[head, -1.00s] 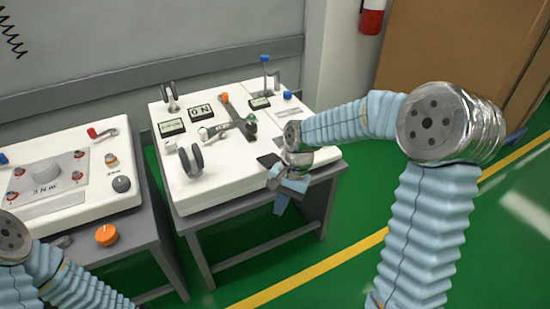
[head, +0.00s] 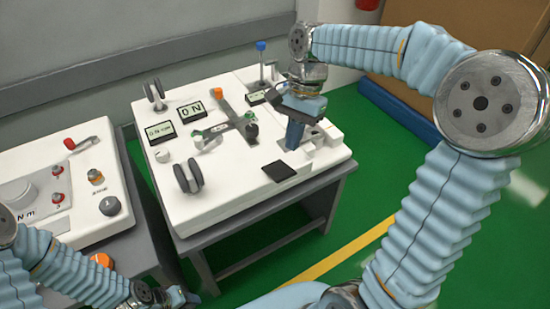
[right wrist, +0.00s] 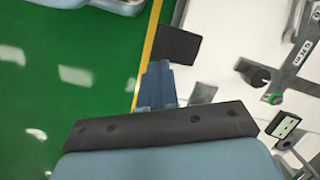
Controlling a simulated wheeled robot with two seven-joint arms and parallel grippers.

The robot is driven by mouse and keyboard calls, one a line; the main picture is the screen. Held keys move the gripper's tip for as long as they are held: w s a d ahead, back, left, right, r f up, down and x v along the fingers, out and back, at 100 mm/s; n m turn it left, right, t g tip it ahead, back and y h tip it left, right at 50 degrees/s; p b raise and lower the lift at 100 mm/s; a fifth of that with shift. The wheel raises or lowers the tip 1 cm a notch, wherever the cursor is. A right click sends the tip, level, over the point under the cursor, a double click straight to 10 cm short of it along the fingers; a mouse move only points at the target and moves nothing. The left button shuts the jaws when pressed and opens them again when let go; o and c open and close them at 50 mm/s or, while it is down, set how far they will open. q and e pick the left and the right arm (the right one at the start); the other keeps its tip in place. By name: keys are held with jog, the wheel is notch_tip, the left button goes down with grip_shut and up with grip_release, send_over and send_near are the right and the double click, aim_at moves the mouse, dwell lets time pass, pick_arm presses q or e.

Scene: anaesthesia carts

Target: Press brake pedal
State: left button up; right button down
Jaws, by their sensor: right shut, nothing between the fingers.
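The brake pedal appears to be the flat dark plate (head: 279,171) near the front edge of the white bench top; no label on it is legible. The plate also shows in the right wrist view (right wrist: 177,44), just beyond my fingertips. My right gripper (head: 293,143) points down above the right part of the bench top, behind the plate and to its right in the head view. Its blue fingers (right wrist: 157,80) are together and empty. I see no contact with the plate. My left gripper (head: 172,298) is low at the bottom left, small and unclear.
A second white panel with knobs (head: 70,195) stands at left. Green floor is open at the front right.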

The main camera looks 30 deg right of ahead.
aim_at(285, 174)
jog(key=shift+w, duration=0.2)
jog(key=shift+s+a+f+b, duration=0.15)
jog(key=shift+f+b, duration=0.15)
jog(key=shift+f, duration=0.35)
jog(key=b+x, duration=0.4)
jog(key=shift+f, duration=0.35)
jog(key=shift+a+f+b, duration=0.25)
jog(key=shift+f+b, duration=0.15)
jog(key=shift+f, duration=0.1)
